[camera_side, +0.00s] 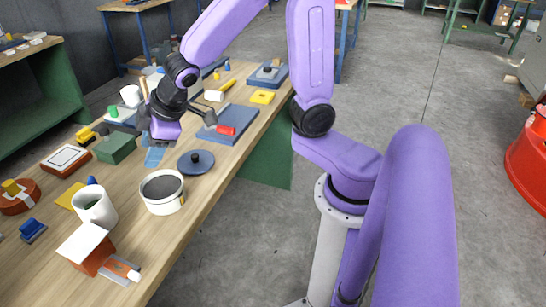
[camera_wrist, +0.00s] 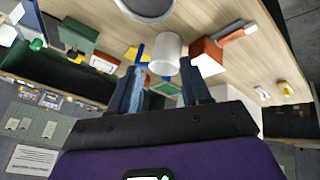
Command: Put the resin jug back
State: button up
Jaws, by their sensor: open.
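A grey-white round pan (camera_side: 162,192) stands beside the cup. A red block with a white top (camera_side: 88,248) is in front of it.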

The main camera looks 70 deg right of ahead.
jog(key=s+d+n+g, duration=0.1)
jog(key=s+d+g, duration=0.2)
jog(key=s, duration=0.9)
jog(key=s+d+n+g+h, duration=0.1)
jog(key=s+d+n+g, duration=0.1)
jog(key=s, duration=1)
jog(key=shift+s+d+f+g, duration=0.25)
jog(key=shift+s+d+g, duration=0.15)
jog(key=shift+d, duration=0.2)
